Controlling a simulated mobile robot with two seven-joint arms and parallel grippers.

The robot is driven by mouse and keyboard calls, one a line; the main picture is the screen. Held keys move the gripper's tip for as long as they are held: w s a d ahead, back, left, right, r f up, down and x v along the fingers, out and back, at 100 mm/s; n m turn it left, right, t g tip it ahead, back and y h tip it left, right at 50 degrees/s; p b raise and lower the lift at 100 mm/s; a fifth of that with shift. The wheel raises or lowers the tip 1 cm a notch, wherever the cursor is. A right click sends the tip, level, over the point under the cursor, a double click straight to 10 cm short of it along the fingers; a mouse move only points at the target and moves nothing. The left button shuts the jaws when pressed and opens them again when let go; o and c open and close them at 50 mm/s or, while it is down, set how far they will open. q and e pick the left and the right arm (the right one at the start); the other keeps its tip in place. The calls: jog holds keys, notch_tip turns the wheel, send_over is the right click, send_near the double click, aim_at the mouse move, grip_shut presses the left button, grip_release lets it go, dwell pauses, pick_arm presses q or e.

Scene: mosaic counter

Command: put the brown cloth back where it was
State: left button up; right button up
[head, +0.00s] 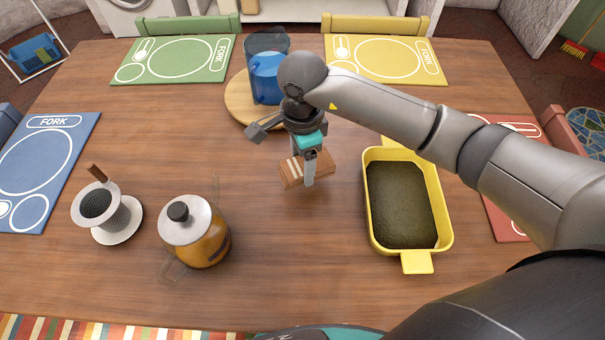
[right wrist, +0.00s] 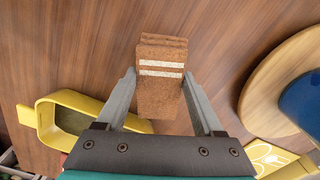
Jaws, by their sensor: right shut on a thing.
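The brown cloth (head: 291,174) is a folded block with pale stripes near the middle of the wooden table. My right gripper (head: 309,182) comes down over it from above and is shut on it. In the right wrist view the brown cloth (right wrist: 161,55) sits between the two fingers of my right gripper (right wrist: 159,78), its striped part standing out past the fingertips. I cannot tell whether the cloth touches the table. My left gripper is not in view.
A yellow dish (head: 446,238) with a dark inside stands to the right. A blue pitcher (head: 265,80) stands on a round wooden board (head: 238,98) behind. A glass teapot (head: 206,247) and a coffee dripper (head: 122,215) stand at left. The table front (head: 300,260) is clear.

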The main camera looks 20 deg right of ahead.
aim_at(302, 175)
notch_tip(302, 175, down, 4)
jog(key=shift+f+b, duration=0.15)
jog(key=shift+b, duration=0.35)
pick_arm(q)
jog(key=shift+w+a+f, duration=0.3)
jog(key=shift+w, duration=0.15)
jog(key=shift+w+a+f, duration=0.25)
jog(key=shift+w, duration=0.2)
pick_arm(e)
jog(key=shift+f, duration=0.2)
jog(key=o, duration=1.2)
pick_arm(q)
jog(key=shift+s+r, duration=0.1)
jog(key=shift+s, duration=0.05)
pick_arm(e)
jog(key=shift+r, duration=0.1)
